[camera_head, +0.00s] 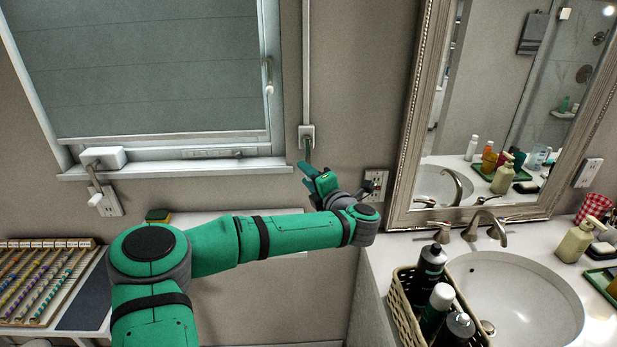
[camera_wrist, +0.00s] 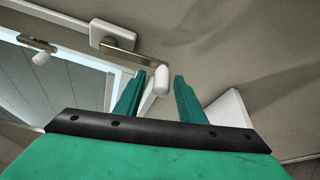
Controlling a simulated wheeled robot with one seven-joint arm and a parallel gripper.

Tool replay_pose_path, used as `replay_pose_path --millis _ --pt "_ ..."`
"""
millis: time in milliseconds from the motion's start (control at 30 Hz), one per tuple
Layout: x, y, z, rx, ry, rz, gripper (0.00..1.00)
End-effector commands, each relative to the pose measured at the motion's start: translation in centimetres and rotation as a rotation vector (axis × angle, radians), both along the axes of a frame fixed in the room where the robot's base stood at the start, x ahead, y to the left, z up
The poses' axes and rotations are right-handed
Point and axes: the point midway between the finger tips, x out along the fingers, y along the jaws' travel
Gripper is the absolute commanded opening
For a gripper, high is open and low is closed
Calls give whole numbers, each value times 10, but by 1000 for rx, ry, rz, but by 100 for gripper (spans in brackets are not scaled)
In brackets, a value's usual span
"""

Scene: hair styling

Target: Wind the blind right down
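The grey-green blind (camera_head: 150,65) covers most of the window. Its bottom edge sits a little above the lower window frame. A winder box (camera_head: 306,131) is on the wall right of the window, below a thin vertical strip. In the wrist view, the winder box (camera_wrist: 108,33) carries a metal crank arm (camera_wrist: 133,57) ending in a white knob (camera_wrist: 161,79). My gripper (camera_head: 304,174) is just below the winder box.
The window sill (camera_head: 185,168) holds a white box (camera_head: 103,157) at left. A wall socket (camera_head: 375,184) is close right of my gripper. A framed mirror (camera_head: 405,170), a sink (camera_head: 520,300) and a bottle basket (camera_head: 397,290) stand further right.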

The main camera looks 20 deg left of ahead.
Motion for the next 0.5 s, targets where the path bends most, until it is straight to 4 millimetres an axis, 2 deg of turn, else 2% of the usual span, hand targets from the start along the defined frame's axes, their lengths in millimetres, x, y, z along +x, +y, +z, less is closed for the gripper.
replay_pose_path --millis 267,500 --pt "-1 -4 -1 0 1 -3 36" --pt "-22 -26 2 -1 1 -7 36"
